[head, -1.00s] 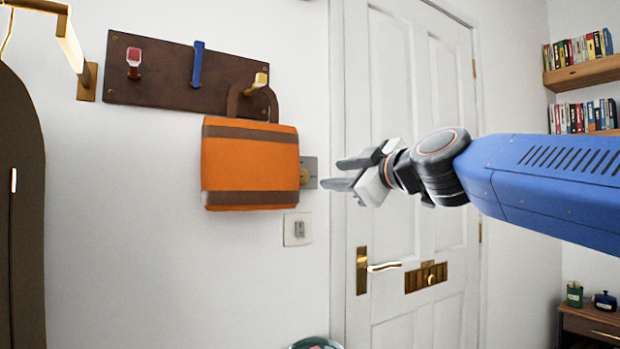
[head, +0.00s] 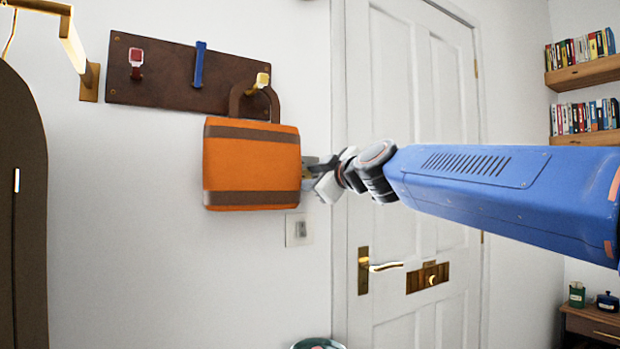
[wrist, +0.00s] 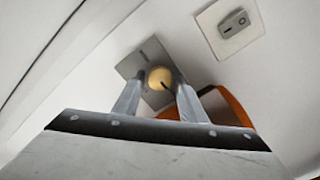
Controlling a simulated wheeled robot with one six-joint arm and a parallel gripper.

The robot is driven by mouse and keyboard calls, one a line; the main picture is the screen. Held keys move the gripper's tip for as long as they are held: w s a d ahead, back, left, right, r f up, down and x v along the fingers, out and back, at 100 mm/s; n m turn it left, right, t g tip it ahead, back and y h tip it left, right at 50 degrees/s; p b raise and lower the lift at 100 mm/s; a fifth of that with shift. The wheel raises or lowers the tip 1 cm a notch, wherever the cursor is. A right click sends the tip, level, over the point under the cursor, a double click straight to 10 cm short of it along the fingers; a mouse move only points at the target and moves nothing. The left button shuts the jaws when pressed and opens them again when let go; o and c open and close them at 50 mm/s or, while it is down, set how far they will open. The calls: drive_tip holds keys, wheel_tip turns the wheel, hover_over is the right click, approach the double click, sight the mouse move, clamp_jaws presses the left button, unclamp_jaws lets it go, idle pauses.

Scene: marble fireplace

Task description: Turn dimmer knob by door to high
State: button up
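The dimmer knob (wrist: 158,77) is a round brass knob with a dark line on its face. It sits on a grey metal plate (wrist: 134,63) on the wall in the wrist view. My gripper (wrist: 157,84) is open, with one finger on each side of the knob. I cannot tell whether either finger touches it. In the head view my gripper (head: 312,174) is at the plate, beside the right edge of the orange bag. The bag and gripper hide the knob there. The door (head: 408,110) is shut, just right of the plate.
The orange bag (head: 250,165) hangs from a hook on a brown rack (head: 165,85), close to the fingers. A separate light switch (head: 299,229) is below the dimmer; it also shows in the wrist view (wrist: 234,21). A brass door handle (head: 383,267) is lower right.

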drive_tip(key=c, duration=0.8)
